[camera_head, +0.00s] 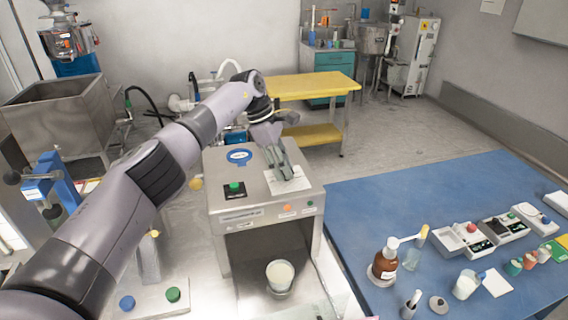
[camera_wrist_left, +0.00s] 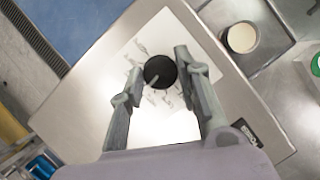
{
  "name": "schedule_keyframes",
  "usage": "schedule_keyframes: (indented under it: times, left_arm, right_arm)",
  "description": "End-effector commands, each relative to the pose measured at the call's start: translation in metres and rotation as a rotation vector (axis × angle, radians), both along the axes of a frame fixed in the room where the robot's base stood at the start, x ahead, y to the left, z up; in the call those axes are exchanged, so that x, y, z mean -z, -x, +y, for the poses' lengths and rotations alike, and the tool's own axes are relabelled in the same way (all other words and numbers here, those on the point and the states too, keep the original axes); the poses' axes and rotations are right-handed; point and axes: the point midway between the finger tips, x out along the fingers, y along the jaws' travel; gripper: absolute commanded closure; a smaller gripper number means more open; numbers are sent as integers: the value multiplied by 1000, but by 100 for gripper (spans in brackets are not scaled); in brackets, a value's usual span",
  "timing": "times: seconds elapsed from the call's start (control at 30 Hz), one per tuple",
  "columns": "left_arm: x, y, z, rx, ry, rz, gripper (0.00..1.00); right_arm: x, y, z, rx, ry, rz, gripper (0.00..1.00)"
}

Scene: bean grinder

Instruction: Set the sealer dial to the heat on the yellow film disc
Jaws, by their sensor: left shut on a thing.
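The sealer (camera_head: 250,205) is a grey metal box with an open front bay. Its dial (camera_wrist_left: 160,72) is a round black knob with a light pointer line, on a white marked plate (camera_head: 290,181). In the wrist view the pointer slants toward the lower left; the marks are too small to read. My left gripper (camera_head: 284,171) is down at the dial, its fingers on either side and shut on it. The gripper hides the dial in the head view. A cup with a pale cream top (camera_head: 280,270) stands in the bay. I cannot clearly identify a yellow film disc. My right gripper is not in view.
A green button (camera_head: 234,187) and a blue oval label (camera_head: 239,156) are on the sealer's top. The blue table (camera_head: 400,195) at right holds a brown bottle (camera_head: 384,266), small trays and cups. A yellow bench (camera_head: 310,86) stands behind.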

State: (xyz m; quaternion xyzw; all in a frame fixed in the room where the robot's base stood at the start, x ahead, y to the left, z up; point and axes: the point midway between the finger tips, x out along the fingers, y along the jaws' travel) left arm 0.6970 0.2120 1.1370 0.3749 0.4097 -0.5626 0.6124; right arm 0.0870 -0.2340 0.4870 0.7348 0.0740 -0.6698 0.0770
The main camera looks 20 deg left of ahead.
Motion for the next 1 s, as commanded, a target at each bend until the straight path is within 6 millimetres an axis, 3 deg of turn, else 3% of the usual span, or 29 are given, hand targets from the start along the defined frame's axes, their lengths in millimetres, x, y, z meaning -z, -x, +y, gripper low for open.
schedule_keyframes:
  times: [0.4, 1.0]
  left_arm:
    - [-2, -2, 0, 137, -1, -5, 97]
    - [-2, -2, 1, 164, -2, -6, 97]
  right_arm:
    - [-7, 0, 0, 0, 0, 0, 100]
    - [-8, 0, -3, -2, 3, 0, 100]
